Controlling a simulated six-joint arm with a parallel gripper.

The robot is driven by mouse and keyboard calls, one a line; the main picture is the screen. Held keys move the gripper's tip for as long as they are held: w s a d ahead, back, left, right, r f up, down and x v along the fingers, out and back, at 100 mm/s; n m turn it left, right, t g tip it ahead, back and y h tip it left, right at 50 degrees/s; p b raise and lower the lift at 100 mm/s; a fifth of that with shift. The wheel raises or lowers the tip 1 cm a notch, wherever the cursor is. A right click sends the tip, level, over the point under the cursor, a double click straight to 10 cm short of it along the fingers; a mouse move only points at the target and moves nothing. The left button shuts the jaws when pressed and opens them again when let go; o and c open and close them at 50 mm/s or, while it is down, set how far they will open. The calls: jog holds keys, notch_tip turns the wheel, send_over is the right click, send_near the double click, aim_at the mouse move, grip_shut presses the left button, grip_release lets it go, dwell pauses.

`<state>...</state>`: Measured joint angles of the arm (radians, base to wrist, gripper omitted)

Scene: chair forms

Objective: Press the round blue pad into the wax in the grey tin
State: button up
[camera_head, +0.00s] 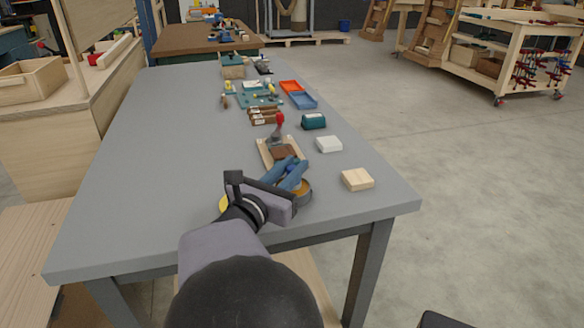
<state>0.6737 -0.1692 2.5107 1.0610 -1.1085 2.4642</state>
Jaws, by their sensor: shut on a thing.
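The grey tin (306,198) stands near the front right of the grey workbench, partly hidden by my gripper. Some orange-brown wax (304,186) shows inside its rim. My gripper (297,176) reaches in from the lower left and is over the tin's left and back side. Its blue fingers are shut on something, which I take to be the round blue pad. I cannot make out the pad's outline against the blue fingers, nor whether it touches the wax.
A wooden board (264,155) with a red-handled tool (280,125) lies just behind the tin. A pale wood block (357,179), a white block (329,144) and a teal item (314,121) stand to the right. A yellow object (224,202) shows behind my arm. The bench's left side is clear.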

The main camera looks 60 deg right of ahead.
aim_at(292, 167)
jog(key=shift+f+b, duration=0.6)
jog(key=shift+b, duration=0.15)
dwell(1.3)
jog(key=shift+r+p, duration=1.7)
jog(key=shift+r, duration=1.9)
jog(key=shift+f, duration=0.15)
jog(key=shift+f+b, duration=1.6)
jog(key=shift+f, duration=1.6)
